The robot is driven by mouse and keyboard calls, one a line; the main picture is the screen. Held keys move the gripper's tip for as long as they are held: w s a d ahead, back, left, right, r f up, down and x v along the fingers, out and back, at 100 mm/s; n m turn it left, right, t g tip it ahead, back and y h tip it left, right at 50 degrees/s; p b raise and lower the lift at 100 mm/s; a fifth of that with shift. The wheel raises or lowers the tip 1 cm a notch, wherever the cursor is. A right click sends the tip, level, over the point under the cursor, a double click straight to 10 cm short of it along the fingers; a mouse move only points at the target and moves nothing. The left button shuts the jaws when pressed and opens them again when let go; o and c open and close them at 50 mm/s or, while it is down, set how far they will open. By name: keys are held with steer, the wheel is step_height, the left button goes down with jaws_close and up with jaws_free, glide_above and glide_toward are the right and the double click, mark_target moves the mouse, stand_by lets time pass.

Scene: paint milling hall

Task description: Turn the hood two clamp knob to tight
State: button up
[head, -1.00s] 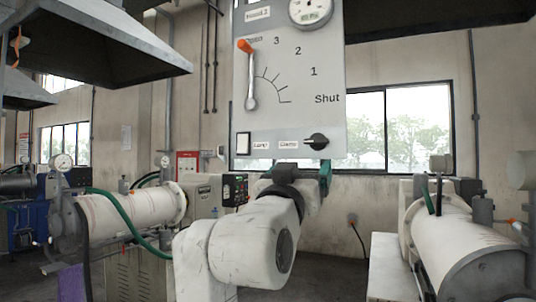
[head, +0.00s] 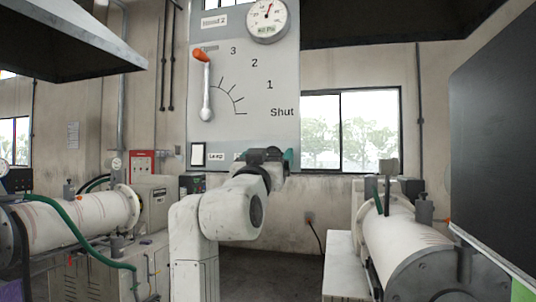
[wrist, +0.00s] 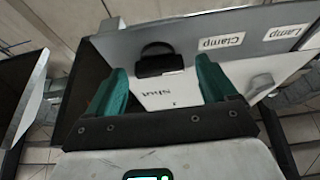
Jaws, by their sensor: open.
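The hood 2 panel (head: 245,130) is a grey board with printed numbers, "Shut" and a gauge. The black clamp knob (wrist: 158,61) shows in the wrist view beside its "Clamp" label (wrist: 221,41). My gripper (wrist: 162,76) is open, with one teal finger on each side of the knob in the picture. I cannot tell whether the fingers touch it. In the head view my gripper (head: 268,156) covers the panel's lower right, and the knob is hidden behind it. No tight mark is readable.
An orange-tipped lever (head: 204,85) points up on the panel, above the lamp switch (head: 198,154). A dark board (head: 500,130) stands close at right. Dark hoods hang above.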

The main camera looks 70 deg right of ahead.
steer(key=c, duration=1.1)
steer(key=shift+o, duration=0.2)
